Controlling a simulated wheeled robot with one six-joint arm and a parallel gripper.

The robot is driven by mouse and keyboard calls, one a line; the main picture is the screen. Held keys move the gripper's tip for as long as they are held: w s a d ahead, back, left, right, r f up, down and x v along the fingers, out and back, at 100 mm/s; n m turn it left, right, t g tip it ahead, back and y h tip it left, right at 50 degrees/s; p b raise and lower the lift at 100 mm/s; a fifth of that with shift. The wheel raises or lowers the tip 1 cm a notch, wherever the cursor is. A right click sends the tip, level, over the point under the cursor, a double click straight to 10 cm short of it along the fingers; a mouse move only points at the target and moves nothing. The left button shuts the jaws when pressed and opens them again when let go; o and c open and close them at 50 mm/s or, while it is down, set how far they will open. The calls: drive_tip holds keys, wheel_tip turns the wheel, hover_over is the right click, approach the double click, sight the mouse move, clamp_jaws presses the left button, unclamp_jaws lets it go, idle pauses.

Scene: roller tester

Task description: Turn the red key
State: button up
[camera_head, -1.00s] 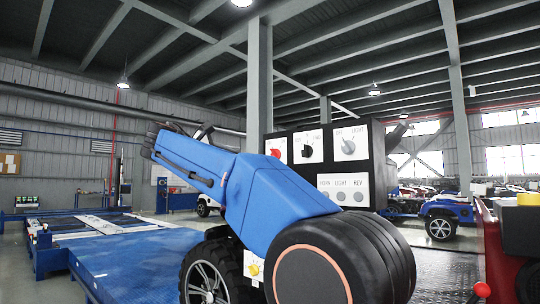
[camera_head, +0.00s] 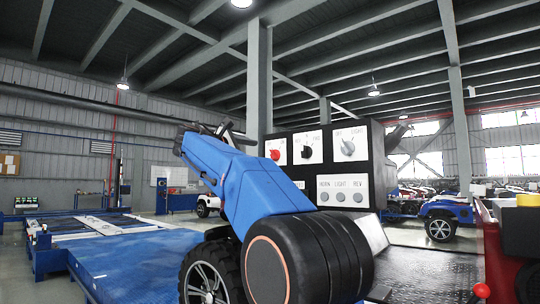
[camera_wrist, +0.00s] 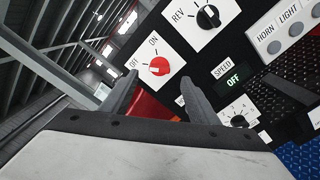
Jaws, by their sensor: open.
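The red key (camera_head: 275,154) is a round red knob on a white plate at the upper left of a black control panel (camera_head: 377,165). In the wrist view the red key (camera_wrist: 159,66) sits between OFF and ON labels, tilted with the picture. My gripper (camera_wrist: 158,92) is open, its two grey fingers apart and pointing toward the panel. The key shows just beyond the gap between the fingertips, and nothing is held. In the head view my blue arm rises left of the panel, and my gripper (camera_head: 222,131) is partly hidden behind it.
A black knob (camera_head: 307,152) and a grey LIGHT knob (camera_head: 347,148) sit right of the key. HORN, LIGHT and REV buttons (camera_head: 341,197) are below. The wrist view also shows a SPEED display (camera_wrist: 234,78) reading OFF. A red-sided vehicle (camera_head: 492,250) stands at right.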

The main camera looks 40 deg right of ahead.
sight(272, 154)
drive_tip(key=d, duration=0.8)
drive_tip(key=shift+w+d, duration=0.1)
drive_tip(key=shift+w, duration=0.25)
